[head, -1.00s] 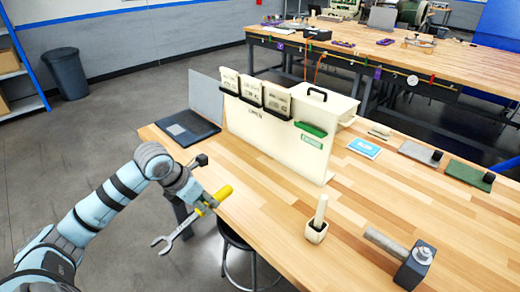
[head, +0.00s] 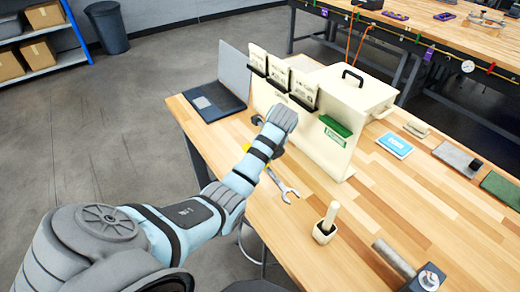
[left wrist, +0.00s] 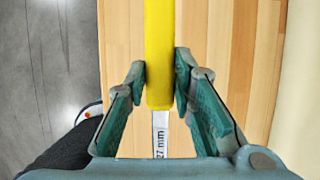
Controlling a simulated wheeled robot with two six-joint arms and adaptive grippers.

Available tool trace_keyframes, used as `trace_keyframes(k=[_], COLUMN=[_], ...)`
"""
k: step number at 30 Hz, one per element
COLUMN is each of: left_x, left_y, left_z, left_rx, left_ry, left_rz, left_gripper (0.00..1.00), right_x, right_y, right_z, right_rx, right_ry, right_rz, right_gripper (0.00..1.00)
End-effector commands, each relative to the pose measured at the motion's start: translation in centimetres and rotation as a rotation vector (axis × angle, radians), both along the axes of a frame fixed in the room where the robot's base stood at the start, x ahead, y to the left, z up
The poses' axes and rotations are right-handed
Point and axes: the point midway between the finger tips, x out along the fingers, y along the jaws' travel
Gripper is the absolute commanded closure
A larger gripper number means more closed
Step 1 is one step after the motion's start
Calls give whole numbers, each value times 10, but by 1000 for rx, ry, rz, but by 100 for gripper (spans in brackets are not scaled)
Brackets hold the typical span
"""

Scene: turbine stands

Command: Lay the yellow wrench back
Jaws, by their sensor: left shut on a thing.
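The yellow wrench (head: 285,187) shows in the head view over the left part of the wooden bench, its silver open end pointing towards the bench front. Part of its yellow handle (left wrist: 160,50) fills the middle of the left wrist view, with "27 mm" on the metal shank below. My left gripper (left wrist: 161,88) is shut on the handle near its shank end, one finger on each side. I cannot tell if the wrench touches the bench top. My right gripper is not in view.
A cream box with card holders (head: 355,101) stands right behind my arm. A laptop (head: 216,101) is open at the bench's left end. A cream holder with a peg (head: 326,230) and a metal hammer-like tool (head: 394,258) lie to the right. Bench wood between is clear.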

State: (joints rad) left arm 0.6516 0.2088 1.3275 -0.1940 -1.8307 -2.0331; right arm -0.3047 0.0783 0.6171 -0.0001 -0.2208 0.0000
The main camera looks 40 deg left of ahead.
Motion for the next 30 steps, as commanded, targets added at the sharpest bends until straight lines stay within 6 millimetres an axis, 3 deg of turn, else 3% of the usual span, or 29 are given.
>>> trace_keyframes(k=[5, 10, 15, 30], left_x=[-1, -2, -1, -1], left_y=[0, 1, 1, 1], left_z=[-24, -54, -79, -83], left_rx=[1, 1, 1, 1], left_ry=[3, 3, 0, -1], left_rz=[3, 2, 2, 1], left_gripper=[100, 100, 100, 100], right_x=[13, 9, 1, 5], right_y=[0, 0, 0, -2], right_z=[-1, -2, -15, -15], right_rx=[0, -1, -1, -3], right_ry=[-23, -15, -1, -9], right_rz=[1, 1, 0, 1], right_gripper=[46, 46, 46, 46])
